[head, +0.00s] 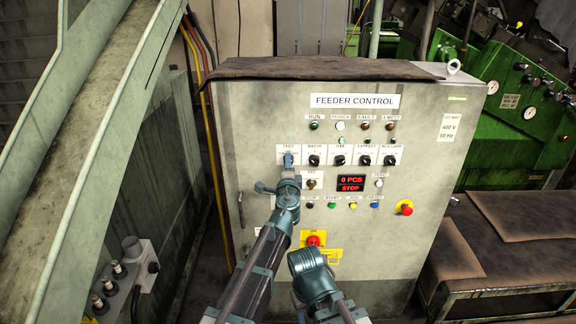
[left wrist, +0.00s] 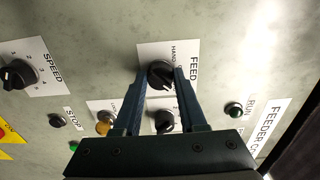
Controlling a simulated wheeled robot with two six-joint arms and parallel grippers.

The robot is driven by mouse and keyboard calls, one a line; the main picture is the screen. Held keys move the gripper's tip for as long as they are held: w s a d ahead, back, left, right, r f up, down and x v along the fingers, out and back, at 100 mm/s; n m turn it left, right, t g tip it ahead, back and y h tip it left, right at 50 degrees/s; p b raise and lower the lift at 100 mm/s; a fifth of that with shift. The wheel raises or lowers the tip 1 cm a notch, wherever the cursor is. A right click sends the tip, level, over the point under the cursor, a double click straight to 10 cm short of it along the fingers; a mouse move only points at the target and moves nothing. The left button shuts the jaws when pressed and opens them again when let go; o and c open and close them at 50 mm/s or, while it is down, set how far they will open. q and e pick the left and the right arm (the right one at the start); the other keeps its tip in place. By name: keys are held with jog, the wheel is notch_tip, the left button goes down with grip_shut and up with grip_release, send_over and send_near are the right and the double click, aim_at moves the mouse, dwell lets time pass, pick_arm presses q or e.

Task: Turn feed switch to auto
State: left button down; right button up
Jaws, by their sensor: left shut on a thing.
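The feeder control cabinet (head: 250,225) stands in front of me. Its FEED switch is a black knob (left wrist: 160,74) on a white plate (left wrist: 190,60) at the left end of the upper switch row. HAND is legible on the plate; other markings are partly covered, and I cannot clearly tell the knob's pointing direction. My left gripper (head: 288,160) is at this switch and hides most of it in the head view. In the left wrist view its two fingers (left wrist: 162,76) are shut on the knob, one on each side.
A row of similar black knobs (head: 340,160) runs right of the switch. Below are a red display (head: 351,183) reading 0 PCS and STOP, small buttons (head: 354,205), a red emergency knob (head: 405,208) and a red-and-yellow main switch (head: 313,240). A bench (head: 500,286) stands right.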

dwell(0.5)
pick_arm(q)
jog(key=shift+c, duration=2.3)
grip_release()
jog(key=shift+s, duration=0.1)
